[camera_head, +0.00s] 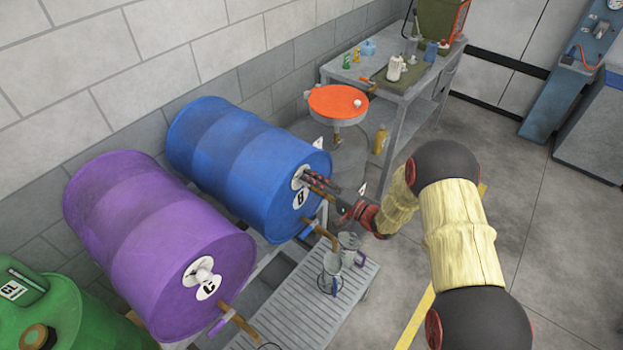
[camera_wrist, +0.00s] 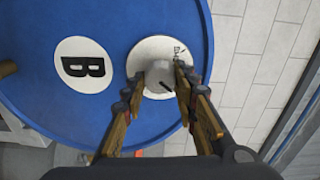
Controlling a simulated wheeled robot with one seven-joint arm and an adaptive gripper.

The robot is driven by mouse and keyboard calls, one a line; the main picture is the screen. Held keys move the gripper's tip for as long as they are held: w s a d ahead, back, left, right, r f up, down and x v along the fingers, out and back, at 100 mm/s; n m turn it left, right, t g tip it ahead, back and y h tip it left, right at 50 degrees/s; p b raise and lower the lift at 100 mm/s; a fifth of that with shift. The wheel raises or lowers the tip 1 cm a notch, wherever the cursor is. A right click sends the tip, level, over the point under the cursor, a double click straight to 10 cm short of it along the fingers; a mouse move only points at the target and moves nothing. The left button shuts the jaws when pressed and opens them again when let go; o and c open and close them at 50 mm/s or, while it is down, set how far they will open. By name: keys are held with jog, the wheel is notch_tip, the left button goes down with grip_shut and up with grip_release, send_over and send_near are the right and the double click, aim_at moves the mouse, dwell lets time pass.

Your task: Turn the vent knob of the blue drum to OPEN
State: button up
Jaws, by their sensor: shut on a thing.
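The blue drum (camera_head: 243,160) lies on its side on a rack, its round end facing my arm; that end fills much of the wrist view (camera_wrist: 60,25). A white label with a black B (camera_wrist: 83,65) is on the end. The vent knob (camera_wrist: 159,76) is pale grey and sits on a round white plate (camera_wrist: 145,50) with small black markings. A dark line shows on the knob's edge. My gripper (camera_wrist: 160,82) is shut on the knob, one finger on each side. In the head view, my gripper (camera_head: 312,180) reaches the drum's end from the right and partly hides the knob.
A purple drum (camera_head: 150,240) lies to the left, with a green container (camera_head: 60,315) beyond it. Below the blue drum's tap are metal jugs (camera_head: 332,270) on a slatted shelf (camera_head: 310,320). An orange-topped drum (camera_head: 338,104) and workbench (camera_head: 400,90) stand behind. Floor to the right is open.

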jog(key=shift+m, duration=0.6)
jog(key=o, duration=1.1)
jog(key=shift+o, duration=0.2)
jog(key=shift+d, duration=0.1)
jog(key=v, duration=1.1)
jog(key=shift+s+d, duration=0.3)
